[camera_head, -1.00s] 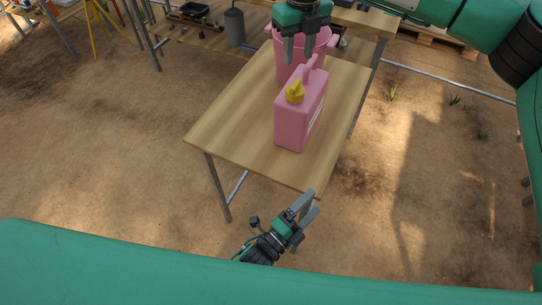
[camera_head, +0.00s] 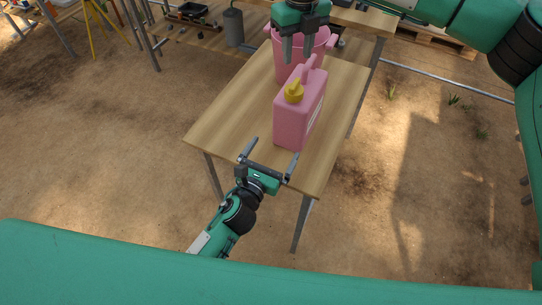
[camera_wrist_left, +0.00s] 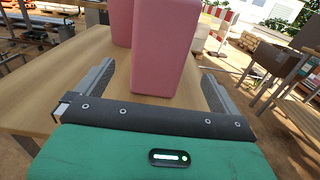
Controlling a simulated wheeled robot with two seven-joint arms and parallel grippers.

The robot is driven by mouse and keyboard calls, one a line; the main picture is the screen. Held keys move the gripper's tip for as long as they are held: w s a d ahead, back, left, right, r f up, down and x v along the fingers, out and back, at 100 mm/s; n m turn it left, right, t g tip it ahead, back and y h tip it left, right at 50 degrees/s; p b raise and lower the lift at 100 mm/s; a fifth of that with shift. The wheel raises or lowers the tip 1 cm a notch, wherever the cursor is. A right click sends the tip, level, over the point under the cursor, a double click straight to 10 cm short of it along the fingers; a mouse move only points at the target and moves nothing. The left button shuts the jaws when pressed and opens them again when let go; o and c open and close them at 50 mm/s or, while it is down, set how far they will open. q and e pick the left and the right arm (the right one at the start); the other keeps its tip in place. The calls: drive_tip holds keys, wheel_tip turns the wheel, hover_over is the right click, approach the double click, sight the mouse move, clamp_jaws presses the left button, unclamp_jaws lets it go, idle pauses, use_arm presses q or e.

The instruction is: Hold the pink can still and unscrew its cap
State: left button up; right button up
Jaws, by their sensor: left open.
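The pink can (camera_head: 297,121) stands upright on the wooden table (camera_head: 228,118), with its yellow cap (camera_head: 294,92) on top and a pink handle behind the cap. My left gripper (camera_head: 269,152) is open wide at the table's near edge, its two fingers pointing toward the can without touching it. In the left wrist view, the can (camera_wrist_left: 167,50) is ahead between the two fingers (camera_wrist_left: 155,85); its cap is out of that view. My right gripper (camera_head: 301,48) hangs above and behind the can, with its two fingers apart and pointing down in front of the pink bucket.
A pink bucket (camera_head: 287,66) stands behind the can on the same table. A workbench with a grey cylinder (camera_head: 234,27) is farther back. The left part of the tabletop is clear.

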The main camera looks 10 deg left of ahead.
sight(287, 129)
use_arm(q)
drive_tip(key=x, duration=1.2)
drive_tip(key=shift+w+d+f, duration=0.1)
drive_tip(key=shift+w, duration=0.1)
drive_tip(key=c, duration=1.7)
use_arm(e)
drive_tip(key=shift+o, duration=0.6)
drive_tip(key=shift+f+m, duration=2.2)
drive_tip(key=shift+m, duration=0.45)
drive_tip(key=shift+f+m, duration=2.15)
drive_tip(key=shift+m, duration=0.5)
